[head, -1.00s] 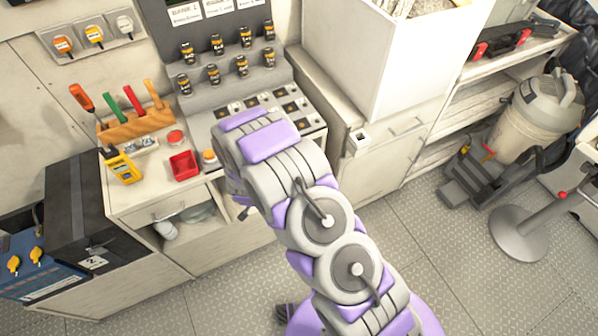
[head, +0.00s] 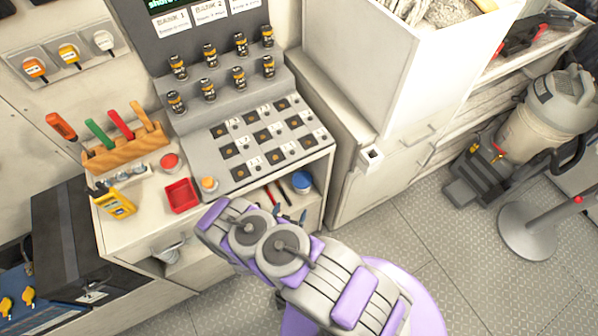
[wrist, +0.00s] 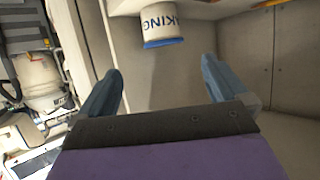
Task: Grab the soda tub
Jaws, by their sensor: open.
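The soda tub (wrist: 162,25) is white with a blue lid and blue lettering ending in "KING". It shows near the top of the wrist view, which looks upside down. In the head view, its blue lid (head: 302,181) shows in the open shelf under the counter's right end. My gripper (wrist: 160,88) is open and empty, with its fingers pointing towards the tub. The tub lies beyond the fingertips, between their lines, and is apart from them. In the head view my gripper is mostly hidden behind my arm.
The counter (head: 130,228) above the shelf holds a red tray (head: 181,195), a tool rack (head: 128,152) and a grey battery panel (head: 250,145). Red and dark rods (head: 275,192) lie left of the tub. A white cabinet (head: 375,185) stands right; floor ahead is clear.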

